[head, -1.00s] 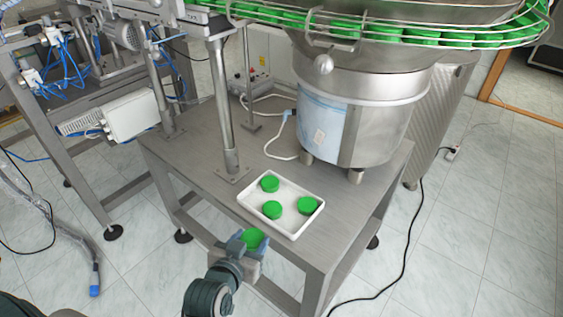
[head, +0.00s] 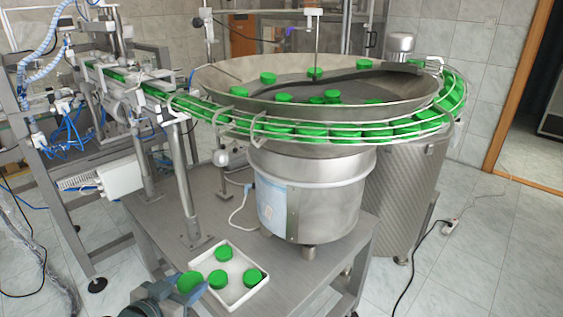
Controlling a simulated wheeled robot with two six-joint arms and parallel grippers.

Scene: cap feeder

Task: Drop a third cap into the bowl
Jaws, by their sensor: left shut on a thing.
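My left gripper (head: 188,284) is at the bottom of the head view, shut on a green cap (head: 191,281). It is by the left side of a white tray (head: 236,299), well below the bowl. Three more green caps lie in the tray: a far one (head: 224,253), a near left one (head: 218,279) and a right one (head: 252,277). The wide steel feeder bowl (head: 225,77) stands up and to the right, with several green caps scattered inside it. My right gripper is out of view.
A wire-railed track with a row of green caps (head: 325,134) runs around the bowl's front and off left to a conveyor. A steel post (head: 186,185) rises behind the tray. The steel drum (head: 335,200) stands under the bowl on the metal table (head: 300,283).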

